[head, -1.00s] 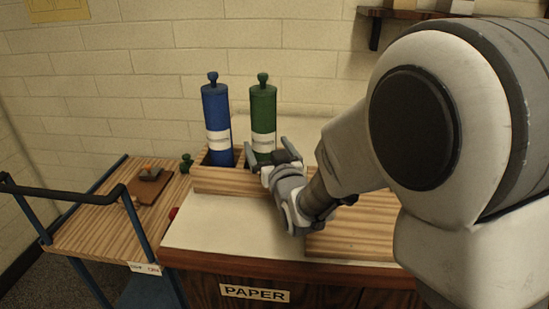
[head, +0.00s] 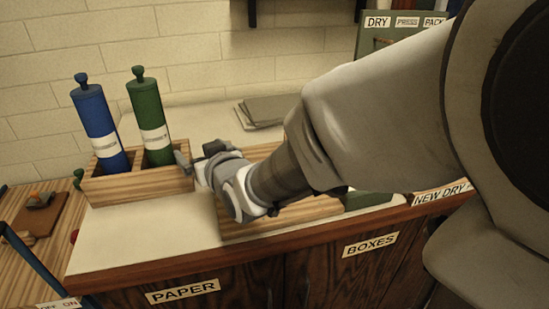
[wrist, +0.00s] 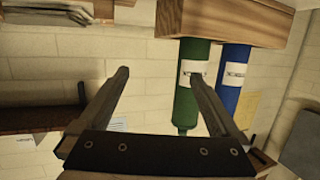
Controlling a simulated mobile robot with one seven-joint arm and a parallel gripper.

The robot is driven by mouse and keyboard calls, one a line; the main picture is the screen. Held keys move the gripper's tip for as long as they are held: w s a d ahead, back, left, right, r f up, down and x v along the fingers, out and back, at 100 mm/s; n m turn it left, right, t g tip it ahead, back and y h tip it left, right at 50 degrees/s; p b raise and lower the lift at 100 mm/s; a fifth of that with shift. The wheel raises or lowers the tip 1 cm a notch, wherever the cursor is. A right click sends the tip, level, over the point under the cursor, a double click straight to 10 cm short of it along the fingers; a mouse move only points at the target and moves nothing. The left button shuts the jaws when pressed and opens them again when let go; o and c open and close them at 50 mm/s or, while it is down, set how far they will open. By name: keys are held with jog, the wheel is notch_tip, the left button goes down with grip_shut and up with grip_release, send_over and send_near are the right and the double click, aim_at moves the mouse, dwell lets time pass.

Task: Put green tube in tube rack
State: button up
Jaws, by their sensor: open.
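The green tube (head: 148,108) stands upright in a compartment of the wooden tube rack (head: 140,187), beside the blue tube (head: 96,118). The rack's wall hides its lower end. In the wrist view, which is upside down, the green tube (wrist: 187,108), blue tube (wrist: 232,90) and rack (wrist: 225,20) are at the upper right. My gripper (head: 198,158) is just right of the rack in the head view. In the wrist view my gripper (wrist: 158,74) is open with nothing between its fingers. One finger overlaps the green tube in the picture; contact cannot be told.
A wooden tray (head: 235,231) lies on the counter under my arm. Grey sheets (head: 268,108) lie at the back. A side table with a brown board (head: 36,215) is at the left. Pale counter (head: 140,235) in front of the rack is clear.

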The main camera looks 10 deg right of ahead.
jog(key=s+d+m+g+h, duration=0.2)
jog(key=s+d+g, duration=0.2)
jog(key=s+d, duration=0.4)
jog(key=s+d+m+g+h, duration=0.1)
jog(key=s+d+g+h, duration=0.2)
jog(key=s+d, duration=0.6)
jog(key=s+g, duration=0.1)
jog(key=s, duration=0.5)
jog(key=shift+f+m+g, duration=0.15)
jog(key=shift+m+g, duration=0.15)
jog(key=shift+m, duration=0.1)
notch_tip(320, 180, up, 18)
jog(key=p, duration=1.7)
jog(key=shift+p, duration=0.4)
jog(key=shift+f, duration=0.1)
